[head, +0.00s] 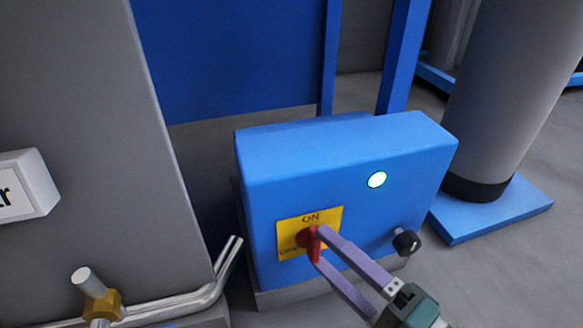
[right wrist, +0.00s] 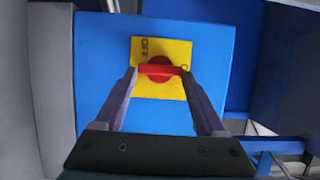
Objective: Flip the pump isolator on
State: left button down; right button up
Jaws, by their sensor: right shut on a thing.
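The pump isolator is a red rotary handle (head: 314,243) on a yellow plate (head: 291,224) on the front of a blue box (head: 350,165). ON is printed at the plate's top and OFF at its left. The handle stands about upright, in line with ON. My right gripper (head: 320,247) is shut on the handle, a finger at each end. In the right wrist view the red handle (right wrist: 160,70) lies level between the fingertips, and the right finger partly hides the ON lettering. My left gripper is out of view.
A round lamp (head: 377,179) glows pale green on the box, with a black knob (head: 407,242) at lower right. Pipes with a brass fitting (head: 97,297) run low at left beside a grey cabinet (head: 90,120). A grey column (head: 510,90) stands at right.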

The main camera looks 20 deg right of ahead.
dwell(0.4)
jog(key=o, duration=1.3)
jog(key=p+v, duration=0.1)
jog(key=v, duration=0.9)
jog(key=shift+p, duration=0.4)
